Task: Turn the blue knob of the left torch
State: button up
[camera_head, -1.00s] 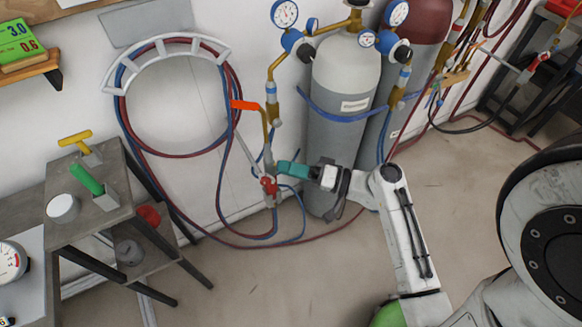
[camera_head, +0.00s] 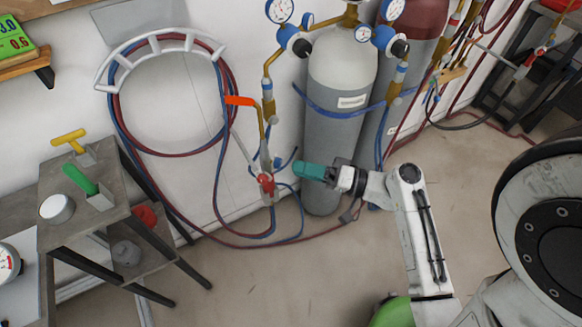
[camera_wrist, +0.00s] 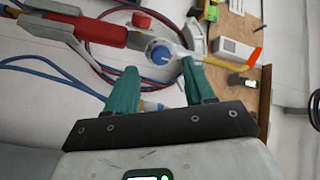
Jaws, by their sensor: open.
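The left torch hangs upright by the wall, left of my gripper in the head view, with a red part (camera_head: 265,184) low on it. In the wrist view the round blue knob (camera_wrist: 160,54) shows ahead of my gripper, between the lines of the two fingers, beside the torch's red part (camera_wrist: 95,28). In the head view I cannot clearly make out the knob. My gripper (camera_head: 298,170) has teal fingers and points left at the torch, with a gap between them. In the wrist view the fingers (camera_wrist: 158,70) are spread, with nothing held.
Grey gas cylinders (camera_head: 335,140) stand right behind my gripper. Red and blue hoses (camera_head: 220,195) loop around the torch and up to a wall rack (camera_head: 160,45). A dark stool-like stand (camera_head: 95,215) is at the left. The floor (camera_head: 250,285) in front is clear.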

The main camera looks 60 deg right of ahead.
jog(key=b+v, duration=0.1)
jog(key=v, duration=0.5)
jog(key=shift+s, duration=0.3)
jog(key=shift+d, duration=0.1)
jog(key=s+a+f+n+g+h, duration=0.1)
jog(key=a+f+n+g+h, duration=0.3)
jog(key=a+f+n+g, duration=0.5)
jog(key=shift+a+f+n+g, duration=0.4)
jog(key=shift+a+f+g, duration=0.55)
jog(key=shift+a+g, duration=2.4)
jog(key=shift+d+g, duration=0.75)
jog(key=shift+d, duration=0.05)
